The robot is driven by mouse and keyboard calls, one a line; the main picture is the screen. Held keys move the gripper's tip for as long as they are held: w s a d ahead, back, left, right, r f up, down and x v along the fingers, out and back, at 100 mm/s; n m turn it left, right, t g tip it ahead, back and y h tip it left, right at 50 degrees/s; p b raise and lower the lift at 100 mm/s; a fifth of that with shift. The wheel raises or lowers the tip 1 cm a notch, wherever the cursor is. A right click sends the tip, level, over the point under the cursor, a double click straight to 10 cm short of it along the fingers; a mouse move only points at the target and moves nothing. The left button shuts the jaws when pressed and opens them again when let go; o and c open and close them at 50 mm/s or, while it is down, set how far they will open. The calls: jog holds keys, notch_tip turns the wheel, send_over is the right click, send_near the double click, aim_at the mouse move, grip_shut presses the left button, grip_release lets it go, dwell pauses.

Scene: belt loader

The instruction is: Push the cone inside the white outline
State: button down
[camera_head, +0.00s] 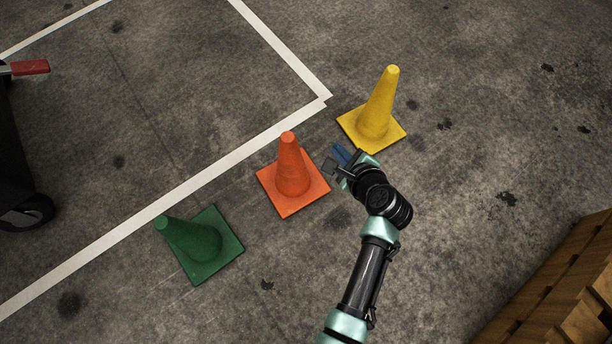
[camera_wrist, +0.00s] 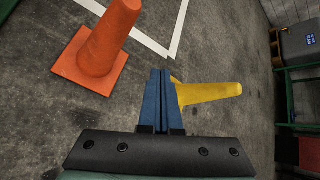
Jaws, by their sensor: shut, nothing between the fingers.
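Three cones stand on the concrete floor. The orange cone (camera_head: 291,172) is upright just outside the corner side of the white outline (camera_head: 232,158); it also shows in the wrist view (camera_wrist: 104,45) at upper left. The green cone (camera_head: 197,243) is to its lower left, with its base close to the line. The yellow cone (camera_head: 377,112) is to the upper right, outside the outline corner; in the wrist view it (camera_wrist: 210,93) is right of the fingers. My gripper (camera_head: 338,158) is shut and empty, between the orange and yellow cones. Whether it touches either is unclear.
The floor inside the outline (camera_head: 170,90) is largely clear. A dark wheeled object (camera_head: 18,170) with a red-tipped handle (camera_head: 28,68) stands at the left edge. A wooden pallet (camera_head: 560,285) is at lower right. The wrist view shows a grey box (camera_wrist: 297,42) at right.

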aim_at(301, 190)
jog(key=s+a+f+m+g+y+b, duration=0.1)
jog(key=s+f+m+b, duration=0.3)
jog(key=f, duration=0.6)
jog(key=s+a+f+m+g+b, duration=0.15)
jog(key=s+f+b, duration=0.35)
jog(key=f, duration=0.6)
jog(key=shift+m, duration=0.25)
jog(key=b+x, duration=0.4)
jog(key=x, duration=0.1)
jog(key=b+x, duration=0.2)
jog(key=x, duration=0.1)
jog(key=shift+s+d+f, duration=0.15)
jog(key=shift+f, duration=0.25)
jog(key=w+a+b, duration=0.1)
jog(key=w+b, duration=0.1)
jog(key=b, duration=0.1)
jog(key=shift+w+a+f, duration=0.2)
jog(key=shift+w+a, duration=0.15)
jog(key=shift+w+a+r, duration=0.25)
jog(key=shift+w+a, duration=0.1)
jog(key=shift+w, duration=0.25)
